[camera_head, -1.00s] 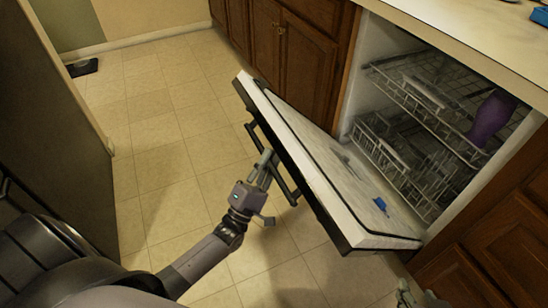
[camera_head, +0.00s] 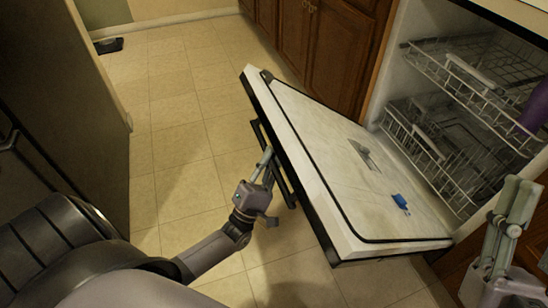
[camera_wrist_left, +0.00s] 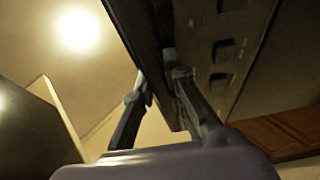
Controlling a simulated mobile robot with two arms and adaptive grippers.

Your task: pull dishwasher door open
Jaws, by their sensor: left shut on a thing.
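The dishwasher door (camera_head: 340,165) is tilted well open, with its white inner face up and its dark front facing the floor. A dark bar handle (camera_head: 284,182) runs along the front near the door's top edge. My left gripper (camera_head: 267,163) is shut on this handle. In the left wrist view, the fingers (camera_wrist_left: 158,85) are on either side of the dark handle (camera_wrist_left: 150,50), and the front panel (camera_wrist_left: 225,45) shows beside it. My right gripper (camera_head: 518,205) is at the lower right, beside the open dishwasher, and I cannot tell its finger gap.
Inside the dishwasher are an upper rack (camera_head: 470,75) and a lower rack (camera_head: 430,145), with a purple item (camera_head: 537,105) at the right. Wooden cabinets (camera_head: 325,50) stand beyond. The tiled floor (camera_head: 175,130) left of the door is clear, up to a dark appliance (camera_head: 60,100).

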